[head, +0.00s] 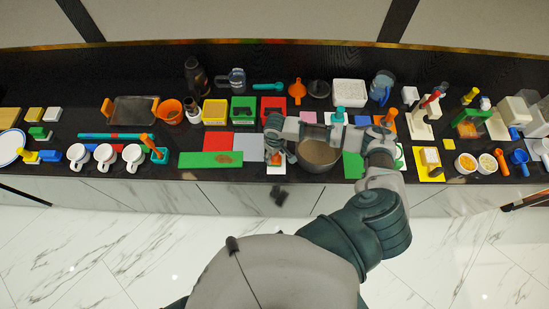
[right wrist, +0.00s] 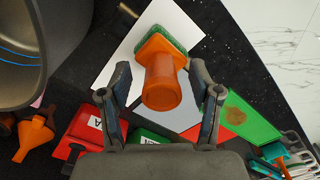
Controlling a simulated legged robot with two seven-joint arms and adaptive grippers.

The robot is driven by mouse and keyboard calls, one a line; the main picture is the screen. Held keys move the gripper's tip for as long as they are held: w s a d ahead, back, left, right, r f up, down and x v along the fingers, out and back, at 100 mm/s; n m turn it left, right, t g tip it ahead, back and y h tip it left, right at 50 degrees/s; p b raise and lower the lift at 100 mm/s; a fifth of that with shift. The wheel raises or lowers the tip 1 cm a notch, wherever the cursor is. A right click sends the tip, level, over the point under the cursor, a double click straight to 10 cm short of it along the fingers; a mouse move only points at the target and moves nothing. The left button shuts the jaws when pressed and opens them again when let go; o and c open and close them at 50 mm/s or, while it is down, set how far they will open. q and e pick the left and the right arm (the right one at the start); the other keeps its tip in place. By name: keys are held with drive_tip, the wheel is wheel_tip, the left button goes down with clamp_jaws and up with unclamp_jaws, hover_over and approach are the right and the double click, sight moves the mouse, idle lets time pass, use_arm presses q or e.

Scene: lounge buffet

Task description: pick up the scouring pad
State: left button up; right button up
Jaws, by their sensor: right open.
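The scouring pad (right wrist: 162,78) has an upright orange handle and a green edge showing at its base in the right wrist view. It stands on a white sheet (right wrist: 135,50). In the head view only a small orange part of it (head: 277,167) shows below my right gripper (head: 277,155). In the right wrist view my right gripper (right wrist: 162,92) is open, with one finger on each side of the handle and a visible gap to it on both sides. My left gripper is not in view.
A large grey pot (head: 320,153) stands close to the right of my gripper in the head view. A green board (head: 205,160) lies to the left. Red and green boxes (head: 243,109) stand behind. The counter's front edge is close to the pad.

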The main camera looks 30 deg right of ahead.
clamp_jaws()
idle(0.4)
drive_tip(key=shift+r, duration=0.25)
wheel_tip(320, 180, up, 3)
drive_tip(key=shift+w+r, duration=0.1)
drive_tip(key=s+a+r+b, duration=0.1)
drive_tip(key=s+a, duration=0.7)
drive_tip(key=s, duration=0.5)
drive_tip(key=shift+s+a, duration=0.3)
drive_tip(key=shift+s, duration=0.05)
drive_tip(key=shift+r, duration=0.1)
